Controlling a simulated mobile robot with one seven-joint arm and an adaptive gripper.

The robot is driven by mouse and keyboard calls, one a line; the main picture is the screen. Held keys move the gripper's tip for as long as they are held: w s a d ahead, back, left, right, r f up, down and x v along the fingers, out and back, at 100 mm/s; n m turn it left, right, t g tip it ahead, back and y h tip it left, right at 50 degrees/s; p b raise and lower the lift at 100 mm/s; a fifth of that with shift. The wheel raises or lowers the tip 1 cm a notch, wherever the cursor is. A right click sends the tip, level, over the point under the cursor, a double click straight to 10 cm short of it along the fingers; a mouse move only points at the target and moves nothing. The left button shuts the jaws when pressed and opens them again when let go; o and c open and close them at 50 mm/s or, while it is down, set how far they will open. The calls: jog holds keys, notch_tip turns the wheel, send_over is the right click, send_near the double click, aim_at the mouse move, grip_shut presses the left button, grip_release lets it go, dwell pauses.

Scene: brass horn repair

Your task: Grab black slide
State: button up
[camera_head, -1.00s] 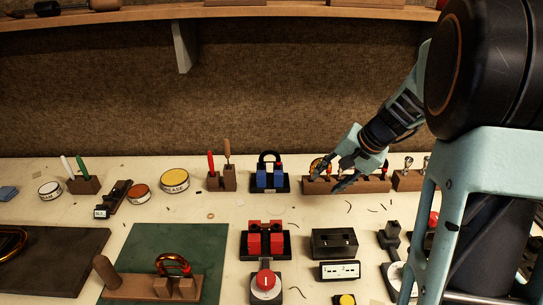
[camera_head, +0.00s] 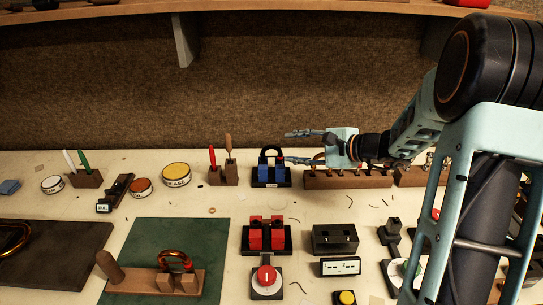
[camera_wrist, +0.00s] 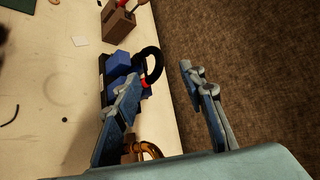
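The black slide (camera_head: 271,152) is a dark U-shaped loop standing upright in a blue block holder (camera_head: 263,175) on a black base, towards the back of the bench. A red band shows near one of its ends. My gripper (camera_head: 298,147) is just right of the slide, fingers spread and pointing left. In the wrist view the black slide (camera_wrist: 153,62) arches ahead of the open fingers (camera_wrist: 162,75), nearer the left finger. The gap between the fingers is empty. I cannot tell whether the lower finger touches the blue holder.
A wooden rack (camera_head: 347,181) with brass pieces stands right of the holder, beneath my gripper. A wooden tool block (camera_head: 222,176) stands left. A red block holder (camera_head: 266,238) and a black box (camera_head: 335,239) stand in front. A fabric wall (camera_head: 300,90) rises behind.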

aim_at(276, 149)
jog(key=x, duration=0.3)
jog(key=p+x, duration=0.1)
jog(key=x, duration=0.2)
jog(key=shift+s+f, duration=0.2)
jog(key=shift+s, duration=0.05)
jog(key=shift+c, duration=0.5)
grip_shut()
